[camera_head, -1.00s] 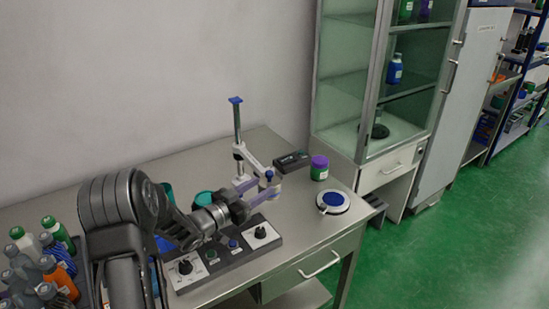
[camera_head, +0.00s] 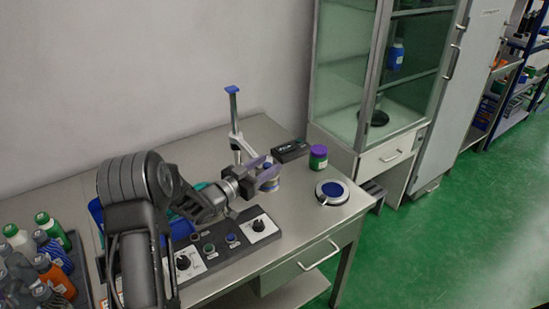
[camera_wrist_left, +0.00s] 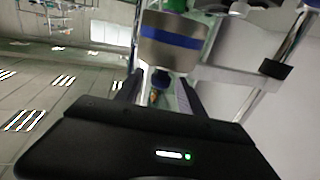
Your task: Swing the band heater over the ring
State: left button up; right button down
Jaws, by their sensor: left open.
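The stand has an upright post with a blue cap (camera_head: 232,90) and a pale side arm (camera_head: 242,148) at the back of the bench. The metal cylinder with a blue band, which looks like the band heater, shows close up in the left wrist view (camera_wrist_left: 172,42). I cannot identify the ring with certainty.
A round white plate with a blue centre (camera_head: 332,192) lies near the bench's right end. A green jar with a purple lid (camera_head: 318,157) and a black box (camera_head: 290,151) stand behind. A control panel (camera_head: 215,247) lies in front; several bottles (camera_head: 45,250) crowd the left.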

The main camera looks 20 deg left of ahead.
pick_arm(q)
jog(key=shift+p+x, duration=0.35)
jog(key=shift+x, duration=1.5)
grip_shut()
